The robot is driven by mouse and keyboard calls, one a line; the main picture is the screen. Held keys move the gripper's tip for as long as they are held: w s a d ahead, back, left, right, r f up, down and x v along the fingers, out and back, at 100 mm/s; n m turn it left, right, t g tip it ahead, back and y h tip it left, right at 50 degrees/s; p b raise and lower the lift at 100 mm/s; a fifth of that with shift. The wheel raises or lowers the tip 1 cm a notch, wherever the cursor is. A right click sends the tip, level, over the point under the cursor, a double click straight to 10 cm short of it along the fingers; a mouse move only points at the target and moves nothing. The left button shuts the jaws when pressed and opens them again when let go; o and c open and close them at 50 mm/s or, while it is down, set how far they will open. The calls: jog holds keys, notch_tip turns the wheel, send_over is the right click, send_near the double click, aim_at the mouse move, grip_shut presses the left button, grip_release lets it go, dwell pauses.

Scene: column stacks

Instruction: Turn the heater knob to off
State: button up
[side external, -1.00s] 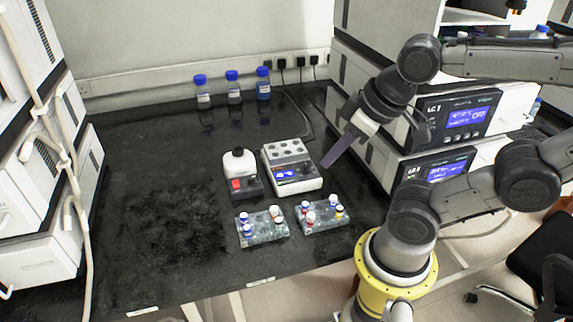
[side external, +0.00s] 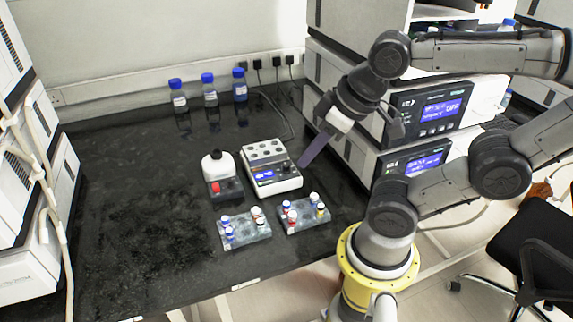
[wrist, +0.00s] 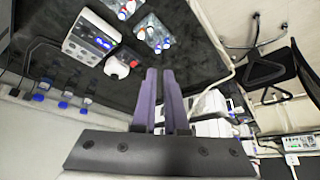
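The heater (side external: 258,153) is a white block with wells on top and a lit blue display, standing on the black bench. It also shows in the wrist view (wrist: 78,33). A small dark knob (side external: 284,168) seems to sit beside the display; its setting is too small to read. My gripper (side external: 302,164) has long purple fingers that point down at the heater's right side, and from this angle I cannot tell how far above the bench they are. In the wrist view the fingers (wrist: 160,71) stand slightly apart with nothing between them.
Two tube racks (side external: 246,236) (side external: 305,221) sit in front. Three blue-capped bottles (side external: 210,97) stand behind. Stacked instruments (side external: 398,140) rise close on the right. The bench at left is clear.

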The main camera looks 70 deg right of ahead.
jog(key=o, duration=0.5)
jog(key=shift+w+r+m, duration=0.1)
jog(key=shift+r+m, duration=0.05)
jog(key=shift+m, duration=0.45)
jog(key=shift+c, duration=0.2)
jog(key=shift+o, duration=1.3)
jog(key=w+r+m, duration=0.2)
jog(key=shift+w+d+r+m, duration=0.2)
jog(key=shift+w+m, duration=0.05)
jog(key=shift+m, duration=0.05)
jog(key=w+d+r+m, duration=0.1)
jog(key=w+d+m, duration=0.1)
jog(key=w+m, duration=0.15)
jog(key=m+g, duration=0.6)
jog(key=m, duration=0.5)
send_over(286, 164)
notch_tip(286, 164, down, 16)
jog(key=r, duration=0.1)
notch_tip(286, 164, down, 14)
jog(key=shift+s+r, duration=0.1)
grip_shut()
